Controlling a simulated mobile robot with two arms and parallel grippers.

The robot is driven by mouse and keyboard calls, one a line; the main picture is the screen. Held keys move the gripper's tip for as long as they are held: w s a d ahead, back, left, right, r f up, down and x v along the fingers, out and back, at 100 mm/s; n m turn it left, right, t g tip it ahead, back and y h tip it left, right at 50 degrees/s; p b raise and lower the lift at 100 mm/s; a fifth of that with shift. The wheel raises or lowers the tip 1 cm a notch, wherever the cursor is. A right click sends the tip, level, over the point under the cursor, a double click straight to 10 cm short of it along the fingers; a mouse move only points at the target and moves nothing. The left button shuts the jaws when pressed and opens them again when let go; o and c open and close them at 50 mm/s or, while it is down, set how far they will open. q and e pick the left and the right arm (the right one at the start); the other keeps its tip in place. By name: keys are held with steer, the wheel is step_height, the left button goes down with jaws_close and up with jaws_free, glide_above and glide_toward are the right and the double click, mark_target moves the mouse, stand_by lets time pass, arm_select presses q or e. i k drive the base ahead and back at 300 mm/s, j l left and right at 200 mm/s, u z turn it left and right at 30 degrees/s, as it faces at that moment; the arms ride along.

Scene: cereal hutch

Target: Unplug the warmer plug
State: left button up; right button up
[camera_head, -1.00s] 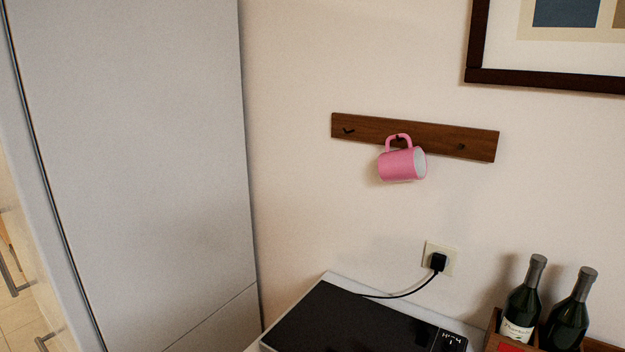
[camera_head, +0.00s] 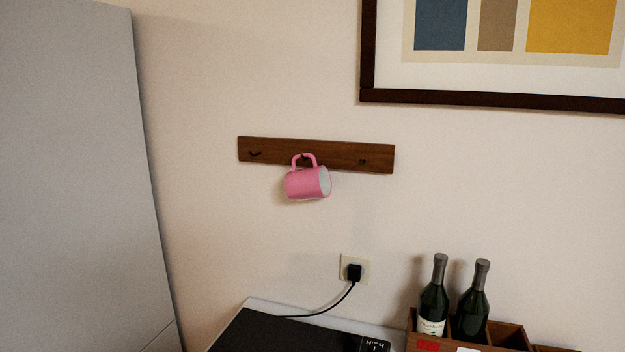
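The black warmer plug (camera_head: 354,272) sits in a cream wall outlet (camera_head: 346,262) low on the wall, right of the picture's middle. Its black cord (camera_head: 326,308) droops down and left to the back of the warmer (camera_head: 290,335), a black flat-topped appliance with a pale rim at the bottom edge. The marking "HIGH" shows near the warmer's right corner. The lower part of the warmer is cut off by the frame. Neither of my grippers is in view.
A pink mug (camera_head: 307,183) hangs from a wooden hook rail (camera_head: 345,156) above the outlet. Two dark bottles (camera_head: 434,300) stand in a wooden crate (camera_head: 510,336) at the lower right. A tall grey cabinet (camera_head: 75,180) fills the left. A framed picture (camera_head: 490,98) hangs upper right.

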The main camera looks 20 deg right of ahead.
mark_target(354, 271)
steer(key=i+j+z, duration=0.15)
steer(key=j, duration=0.3)
steer(key=i+j+z, duration=0.2)
steer(key=j, duration=0.25)
steer(key=j+z, duration=0.15)
steer(key=j, duration=0.3)
steer(key=i+j+z, duration=0.2)
steer(key=j, duration=0.3)
steer(key=k, duration=0.1)
